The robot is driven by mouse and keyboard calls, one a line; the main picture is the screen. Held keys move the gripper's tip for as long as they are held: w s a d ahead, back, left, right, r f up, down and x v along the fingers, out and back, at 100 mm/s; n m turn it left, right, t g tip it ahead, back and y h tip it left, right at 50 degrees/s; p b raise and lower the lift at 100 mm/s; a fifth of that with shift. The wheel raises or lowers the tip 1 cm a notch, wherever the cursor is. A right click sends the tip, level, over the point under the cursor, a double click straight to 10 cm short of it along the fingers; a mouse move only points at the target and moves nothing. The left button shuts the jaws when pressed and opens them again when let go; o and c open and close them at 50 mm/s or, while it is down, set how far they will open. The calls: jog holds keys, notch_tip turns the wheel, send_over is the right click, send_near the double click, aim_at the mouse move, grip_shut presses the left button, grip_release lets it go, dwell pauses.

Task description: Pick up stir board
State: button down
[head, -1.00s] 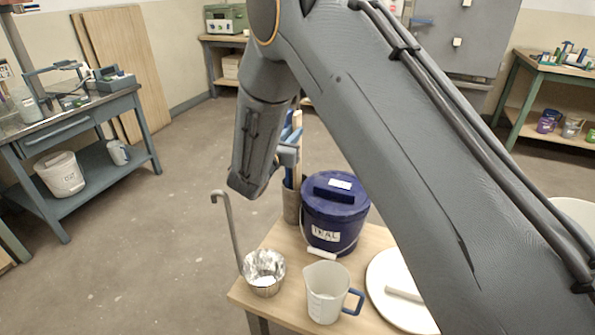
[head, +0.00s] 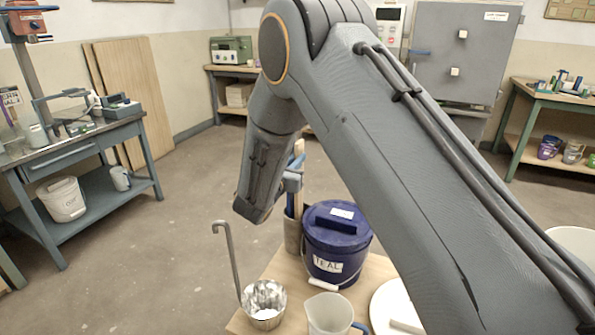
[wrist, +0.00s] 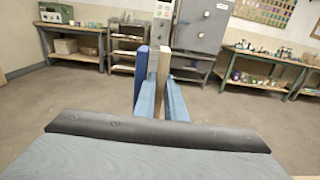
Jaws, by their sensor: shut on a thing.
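The pale wooden stir board (head: 299,149) stands upright in a grey-brown holder (head: 292,236), beside a blue stick (head: 289,204). My gripper (head: 293,181) is at the upper part of the sticks, above the holder's rim. In the wrist view, my gripper (wrist: 163,103) has its light-blue fingers on either side of the pale board (wrist: 164,66), shut on it. The blue stick (wrist: 141,70) stands just left of the board there. The board's lower end is hidden in the holder.
A dark blue lidded bucket (head: 335,250) labelled TEAL stands right beside the holder. A metal cup (head: 264,310) with a hooked ladle (head: 232,255) and a white jug (head: 328,312) stand in front. A white round lid (head: 384,302) lies to the right. Open floor is on the left.

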notch_tip(320, 180, up, 18)
jog(key=v, duration=1.8)
jog(key=shift+r, duration=0.4)
